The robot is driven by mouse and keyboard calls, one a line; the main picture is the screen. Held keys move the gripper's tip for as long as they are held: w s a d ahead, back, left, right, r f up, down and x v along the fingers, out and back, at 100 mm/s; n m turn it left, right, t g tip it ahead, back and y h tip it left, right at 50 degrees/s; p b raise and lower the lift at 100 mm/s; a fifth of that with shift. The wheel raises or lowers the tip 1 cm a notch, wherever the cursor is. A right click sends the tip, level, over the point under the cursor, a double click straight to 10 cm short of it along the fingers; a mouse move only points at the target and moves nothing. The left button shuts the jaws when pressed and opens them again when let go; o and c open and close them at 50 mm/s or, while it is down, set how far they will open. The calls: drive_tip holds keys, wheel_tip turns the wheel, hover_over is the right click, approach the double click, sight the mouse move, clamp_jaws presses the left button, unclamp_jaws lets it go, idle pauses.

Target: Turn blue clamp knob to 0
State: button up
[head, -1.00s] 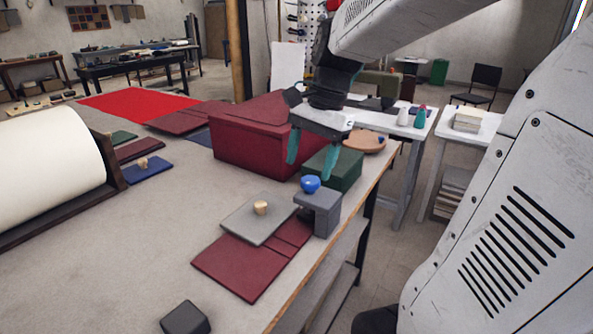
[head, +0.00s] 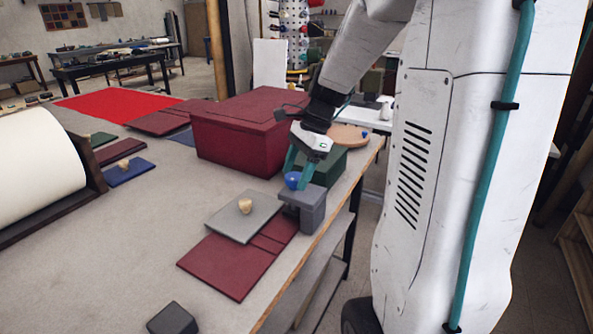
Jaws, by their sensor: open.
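The blue clamp knob (head: 292,180) sits on top of a grey clamp block (head: 311,208) at the right edge of the worktable. My gripper (head: 299,178) is right at the knob, its teal fingers pointing down, one to each side of it as seen here. The fingers are open. Whether either finger touches the knob cannot be told. No number or mark on the knob can be read in this view.
A grey plate with a wooden knob (head: 245,206) and dark red covers (head: 228,266) lie left of the clamp. A large dark red box (head: 238,142) and a green box (head: 330,165) stand behind it. A dark block (head: 172,320) sits near the front.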

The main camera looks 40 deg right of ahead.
drive_tip(key=shift+c, duration=0.3)
drive_tip(key=c, duration=0.9)
drive_tip(key=shift+n, duration=0.4)
drive_tip(key=n+g, duration=0.1)
drive_tip(key=n, duration=0.2)
drive_tip(key=shift+w+n+g, duration=0.2)
drive_tip(key=shift+n+g, duration=0.2)
drive_tip(key=n+g, duration=0.1)
drive_tip(key=n, duration=0.2)
drive_tip(key=shift+w+n, duration=0.1)
drive_tip(key=shift+n, duration=0.2)
drive_tip(key=n+g+h, duration=0.1)
drive_tip(key=n, duration=0.2)
drive_tip(key=shift+a, duration=0.1)
drive_tip(key=n+g+h, duration=0.1)
drive_tip(key=n, duration=0.3)
drive_tip(key=shift+w+n, duration=0.1)
drive_tip(key=shift+n, duration=0.2)
drive_tip(key=shift+h, duration=0.3)
